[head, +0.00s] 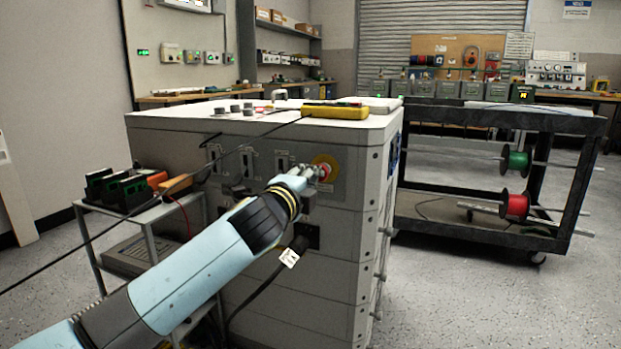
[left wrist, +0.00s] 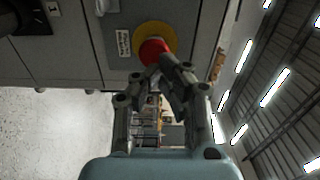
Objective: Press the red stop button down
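The red stop button (left wrist: 152,50) sits on a round yellow plate (left wrist: 170,32) on the front panel of the grey cabinet. In the head view the yellow plate (head: 325,163) shows near the panel's right side, with the red button (head: 323,173) partly hidden by my gripper. My left gripper (head: 316,172) is right at the button. In the left wrist view its fingertips (left wrist: 160,66) are drawn together in front of the red cap and seem to touch it; I cannot tell whether the button is pressed in. The gripper looks shut with nothing between its fingers. My right gripper is not in view.
The grey cabinet (head: 345,235) fills the middle, with a yellow meter (head: 335,111) on top. A small side shelf (head: 150,215) with black and green items stands left. A black cart (head: 480,212) with wire spools stands right. Open floor lies at front right.

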